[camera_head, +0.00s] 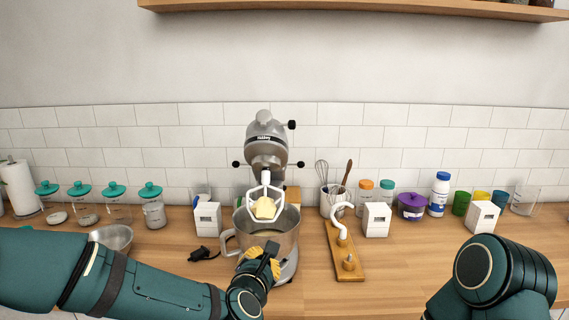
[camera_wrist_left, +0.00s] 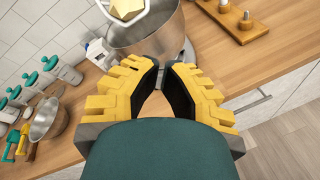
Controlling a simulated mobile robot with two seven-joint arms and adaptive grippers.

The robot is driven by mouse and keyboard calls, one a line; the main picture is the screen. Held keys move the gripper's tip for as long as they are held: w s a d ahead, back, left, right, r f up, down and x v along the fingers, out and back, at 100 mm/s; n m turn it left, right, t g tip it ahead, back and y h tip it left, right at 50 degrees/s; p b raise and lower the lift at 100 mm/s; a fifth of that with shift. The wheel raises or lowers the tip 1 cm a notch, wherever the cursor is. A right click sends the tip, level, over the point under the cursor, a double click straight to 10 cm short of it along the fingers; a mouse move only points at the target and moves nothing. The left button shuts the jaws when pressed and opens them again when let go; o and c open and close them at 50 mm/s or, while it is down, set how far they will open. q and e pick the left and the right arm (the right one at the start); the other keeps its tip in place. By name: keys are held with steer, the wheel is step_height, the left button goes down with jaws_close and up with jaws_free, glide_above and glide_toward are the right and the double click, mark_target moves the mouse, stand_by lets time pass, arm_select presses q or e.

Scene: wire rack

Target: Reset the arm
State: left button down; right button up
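My left arm (camera_head: 140,290) comes in from the left, low over the counter. My left gripper (camera_head: 264,262), with yellow fingers, is in front of the mixer's steel bowl (camera_head: 284,243). In the left wrist view the gripper (camera_wrist_left: 165,68) has a gap between its black inner pads, with nothing between them; the bowl (camera_wrist_left: 150,38) is just beyond the fingertips. Whether a finger touches the bowl cannot be told. My right arm (camera_head: 500,275) shows at the lower right; its gripper is out of view.
The stand mixer (camera_head: 266,145) has its head tilted up, with a white beater (camera_head: 266,190) holding a yellow lump. A wooden board with a hook and pegs (camera_head: 345,262) lies right of the bowl. Jars, white boxes and a purple pot (camera_head: 411,207) line the wall. The right front counter is clear.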

arm_select(q)
steer(key=s+a+f+m+g+h, duration=0.1)
steer(key=s+f+m+g, duration=0.35)
steer(key=f+m, duration=0.55)
steer(key=s+a+f+m+g+h, duration=0.1)
steer(key=s+f+m+g, duration=0.3)
steer(key=f, duration=1)
steer(key=s+a+f+m+g, duration=0.3)
steer(key=s+f+m+g, duration=0.1)
steer(key=s+f+m, duration=0.7)
steer(key=shift+s+a+y+b, duration=0.3)
steer(key=shift+s+b, duration=0.15)
steer(key=shift+s, duration=0.75)
